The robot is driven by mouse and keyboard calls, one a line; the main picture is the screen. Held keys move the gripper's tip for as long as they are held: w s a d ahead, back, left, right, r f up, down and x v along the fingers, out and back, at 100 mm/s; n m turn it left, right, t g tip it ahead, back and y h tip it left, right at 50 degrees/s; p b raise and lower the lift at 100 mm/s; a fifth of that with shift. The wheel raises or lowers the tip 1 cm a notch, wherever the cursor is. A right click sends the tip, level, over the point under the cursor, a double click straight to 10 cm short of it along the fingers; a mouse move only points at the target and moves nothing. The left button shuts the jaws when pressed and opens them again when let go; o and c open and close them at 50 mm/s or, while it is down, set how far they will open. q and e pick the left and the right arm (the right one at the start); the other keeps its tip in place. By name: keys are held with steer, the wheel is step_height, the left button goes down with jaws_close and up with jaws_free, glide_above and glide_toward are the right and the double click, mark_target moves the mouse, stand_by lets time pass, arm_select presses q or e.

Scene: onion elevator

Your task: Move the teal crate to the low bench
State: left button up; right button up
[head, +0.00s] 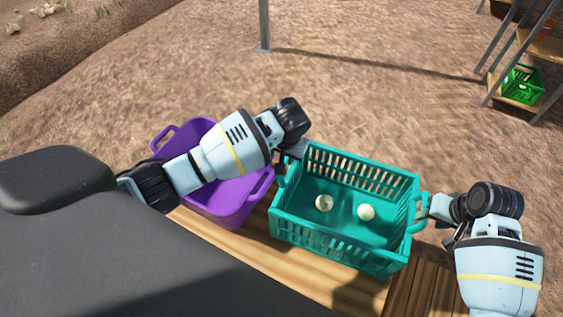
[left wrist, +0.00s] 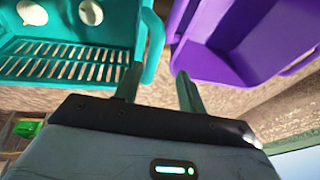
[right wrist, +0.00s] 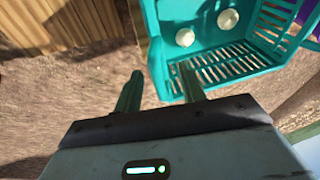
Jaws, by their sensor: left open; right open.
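The teal crate (head: 345,246) stands on a wooden bench, with two pale round onions (head: 324,203) (head: 366,212) inside. Its left end is beside the purple crate. My left gripper (head: 291,153) is open at the crate's left end; in the left wrist view its fingers (left wrist: 158,84) straddle the line of the teal handle (left wrist: 155,45). My right gripper (head: 428,210) is open at the right-end handle (head: 420,213); in the right wrist view its fingers (right wrist: 158,84) are apart, by the crate's end wall. I cannot tell whether either gripper touches the crate.
A purple crate (head: 230,205) stands to the left, partly behind my left arm. The wooden bench (head: 310,276) runs beneath both crates. A shelf rack (head: 515,105) with a green crate (head: 522,85) stands at the far right. A metal post (head: 264,25) rises from open dirt ground.

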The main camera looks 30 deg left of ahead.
arm_select(q)
steer(key=v, duration=1)
steer(key=shift+r, duration=0.4)
arm_select(e)
steer(key=v, duration=1.2)
arm_select(q)
steer(key=s+d+f+m+t+h+p, duration=0.1)
steer(key=s+d+f+h+p, duration=0.15)
steer(key=s+f, duration=0.45)
steer(key=s+d+f+m+t+h+p, duration=0.1)
steer(key=s+d+f+h+p, duration=0.1)
steer(key=s+d+f, duration=0.35)
arm_select(e)
steer(key=s+f+t, duration=0.3)
steer(key=s+f, duration=1.1)
arm_select(q)
steer(key=s+a+t+p, duration=0.2)
steer(key=s+a, duration=0.1)
steer(key=s, duration=0.9)
steer(key=s+a+m+t+p, duration=0.1)
steer(key=s+a+t+p, duration=0.1)
steer(key=s, duration=1)
steer(key=shift+s+a+r+p, duration=0.35)
steer(key=shift+a+p, duration=0.2)
steer(key=shift+p, duration=0.2)
arm_select(e)
steer(key=s+r+t, duration=0.2)
steer(key=s+t, duration=0.1)
steer(key=s, duration=2)
steer(key=shift+d+n, duration=0.4)
